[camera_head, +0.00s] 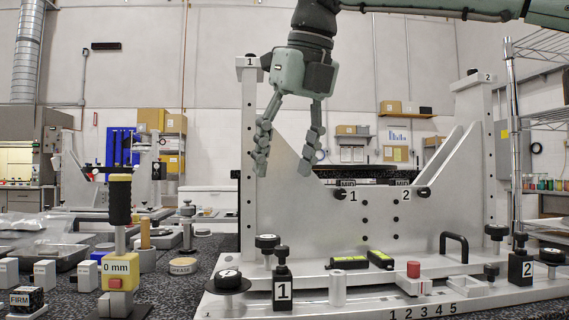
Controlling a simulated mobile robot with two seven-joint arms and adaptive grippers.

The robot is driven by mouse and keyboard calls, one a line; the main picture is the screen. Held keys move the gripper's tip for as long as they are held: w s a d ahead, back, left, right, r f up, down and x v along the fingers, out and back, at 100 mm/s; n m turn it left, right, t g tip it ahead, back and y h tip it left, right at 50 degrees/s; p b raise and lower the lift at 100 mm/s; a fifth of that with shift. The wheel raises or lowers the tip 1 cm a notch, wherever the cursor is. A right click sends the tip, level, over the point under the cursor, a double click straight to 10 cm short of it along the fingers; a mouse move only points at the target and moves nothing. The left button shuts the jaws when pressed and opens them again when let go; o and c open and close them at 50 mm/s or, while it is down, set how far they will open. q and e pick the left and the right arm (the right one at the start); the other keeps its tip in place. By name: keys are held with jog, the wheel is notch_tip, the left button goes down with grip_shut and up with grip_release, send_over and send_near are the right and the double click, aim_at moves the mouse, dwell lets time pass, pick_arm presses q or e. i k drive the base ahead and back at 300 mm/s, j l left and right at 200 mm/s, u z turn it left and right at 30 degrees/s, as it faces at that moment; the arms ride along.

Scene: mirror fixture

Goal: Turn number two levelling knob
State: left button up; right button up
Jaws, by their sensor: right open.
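The mirror fixture is a grey metal frame (300,225) with a V-shaped cutout. A black knob (424,193) sits by the number 2 on its upright plate, and another black knob (340,193) sits by the number 1. A round black knob (228,279) with a pale mark stands at the front left of the base. Two more round black knobs stand on the base, at left (267,242) and right (496,232). I cannot tell which is levelling knob two. My right gripper (284,168) points down, open and empty, before the plate's upper left. My left gripper is not in view.
Black-topped blocks marked 1 (282,290) and 2 (520,267) stand on the base. A red button (414,269), a clear cylinder (337,288) and a black handle (454,246) are between them. Air above the cutout is free.

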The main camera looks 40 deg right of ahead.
aim_at(496, 232)
jog(key=k, duration=1.5)
